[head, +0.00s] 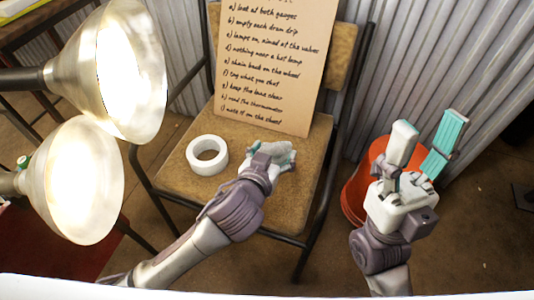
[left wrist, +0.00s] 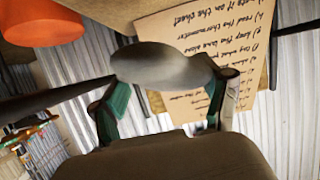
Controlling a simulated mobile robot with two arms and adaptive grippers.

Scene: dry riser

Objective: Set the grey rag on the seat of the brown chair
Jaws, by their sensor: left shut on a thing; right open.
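The brown chair (head: 250,195) stands in the middle of the head view, with a worn brown seat and dark metal frame. My left gripper (head: 273,162) is over the right part of the seat, shut on the grey rag (head: 279,148). In the left wrist view the rag (left wrist: 165,66) is a smooth grey shape between the fingers. I cannot tell whether the rag touches the seat. My right gripper (head: 424,145) is open and empty, in front of the orange bucket to the right of the chair.
A white tape roll (head: 207,155) lies on the left of the seat. A cardboard sign (head: 272,65) with handwritten lines leans on the backrest. Two lit lamps (head: 108,75) are close on the left. An orange bucket (head: 357,190) stands right of the chair, before a corrugated wall (head: 435,60).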

